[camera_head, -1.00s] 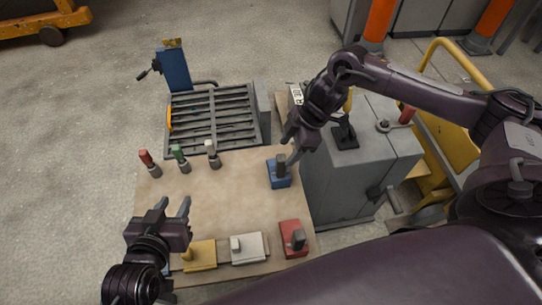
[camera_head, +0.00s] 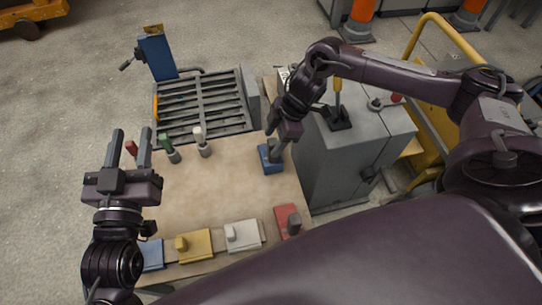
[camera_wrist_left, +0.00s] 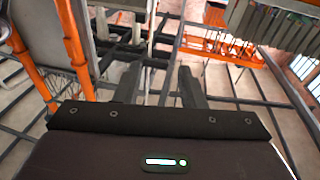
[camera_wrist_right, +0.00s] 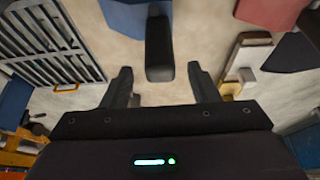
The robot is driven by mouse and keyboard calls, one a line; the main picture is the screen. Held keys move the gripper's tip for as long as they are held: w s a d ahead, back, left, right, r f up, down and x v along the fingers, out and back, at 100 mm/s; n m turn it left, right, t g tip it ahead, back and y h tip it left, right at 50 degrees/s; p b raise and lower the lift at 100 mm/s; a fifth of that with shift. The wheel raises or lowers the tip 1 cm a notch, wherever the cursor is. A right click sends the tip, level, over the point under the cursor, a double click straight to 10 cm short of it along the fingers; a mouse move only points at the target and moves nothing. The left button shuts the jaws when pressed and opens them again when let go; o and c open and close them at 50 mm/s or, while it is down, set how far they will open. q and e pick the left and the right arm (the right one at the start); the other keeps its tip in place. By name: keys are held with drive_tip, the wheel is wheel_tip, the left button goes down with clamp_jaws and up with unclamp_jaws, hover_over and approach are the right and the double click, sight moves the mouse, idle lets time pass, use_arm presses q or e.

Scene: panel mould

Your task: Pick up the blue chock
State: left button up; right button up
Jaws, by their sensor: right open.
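A blue chock (camera_head: 270,158) with a dark upright handle stands at the right edge of the tan board (camera_head: 225,185). My right gripper (camera_head: 274,142) is just above it and partly covers it. In the right wrist view, the handle (camera_wrist_right: 159,48) of the chock lies in line with the gap between the open fingers (camera_wrist_right: 160,82), with clear space on both sides. Part of the blue base (camera_wrist_right: 122,15) shows there at the top edge. My left gripper (camera_head: 130,148) is open and empty over the board's left side. A second blue piece (camera_head: 152,256) lies at the front left, partly hidden.
Yellow (camera_head: 194,245), white (camera_head: 243,236) and red (camera_head: 287,221) pieces line the board's front. Red, green and white-topped handles (camera_head: 202,148) stand at the back, before a slatted grate (camera_head: 205,103). A grey cabinet (camera_head: 350,165) stands close on the right. The board's middle is clear.

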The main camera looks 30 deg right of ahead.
use_arm(q)
wheel_tip(320, 180, up, 10)
drive_tip(key=s+a+t+h+b, duration=0.1)
drive_tip(key=s+t+h, duration=0.1)
drive_tip(key=t, duration=0.3)
drive_tip(key=shift+a+r, duration=0.15)
drive_tip(key=shift+a, duration=0.15)
use_arm(e)
drive_tip(key=x, duration=0.3)
drive_tip(key=shift+f, duration=0.15)
use_arm(q)
drive_tip(key=shift+s, duration=0.1)
use_arm(e)
clamp_jaws()
